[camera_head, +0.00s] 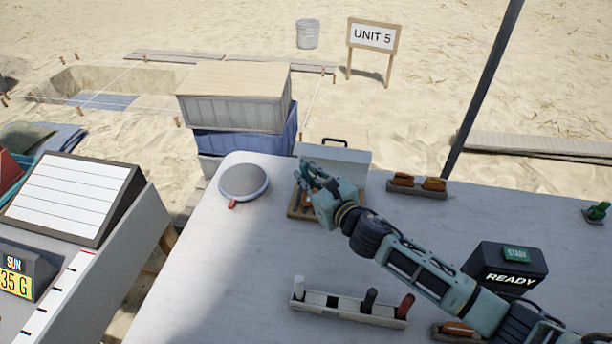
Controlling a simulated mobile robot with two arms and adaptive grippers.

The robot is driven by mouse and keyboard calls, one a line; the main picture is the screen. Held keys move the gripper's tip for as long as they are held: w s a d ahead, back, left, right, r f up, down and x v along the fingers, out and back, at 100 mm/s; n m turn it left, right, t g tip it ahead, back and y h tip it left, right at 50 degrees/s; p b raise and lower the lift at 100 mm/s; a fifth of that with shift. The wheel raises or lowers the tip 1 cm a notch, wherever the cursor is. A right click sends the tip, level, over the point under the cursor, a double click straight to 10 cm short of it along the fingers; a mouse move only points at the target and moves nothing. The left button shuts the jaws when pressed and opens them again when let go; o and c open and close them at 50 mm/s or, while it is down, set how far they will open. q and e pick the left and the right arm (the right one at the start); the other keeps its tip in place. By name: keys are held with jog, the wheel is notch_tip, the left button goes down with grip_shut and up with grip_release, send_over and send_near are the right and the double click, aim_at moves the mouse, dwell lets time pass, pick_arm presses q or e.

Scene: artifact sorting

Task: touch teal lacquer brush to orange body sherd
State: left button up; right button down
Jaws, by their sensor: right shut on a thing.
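My right gripper (306,178) is over a small wooden tray (296,213) at the back of the white table. It is shut on a slim thing, which appears to be the teal lacquer brush; the teal gripper and the brush blend together, so its outline is hard to make out. An orange sherd (307,201) lies in the tray just under the fingers, partly hidden by them. I cannot tell whether the brush tip touches it. My left gripper is not in view.
A rack (335,302) holds white, black and red upright handles. More orange pieces sit in a holder (416,190) at the back and another (455,330) at the front. A round grey pad (243,181) and a black READY box (505,272) stand on the table. Its left middle is clear.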

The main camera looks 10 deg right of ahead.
jog(key=shift+f+b, duration=0.5)
jog(key=shift+f, duration=0.15)
dwell(0.8)
jog(key=shift+r, duration=0.1)
dwell(1.0)
jog(key=shift+r+p, duration=3.9)
jog(key=shift+p, duration=0.25)
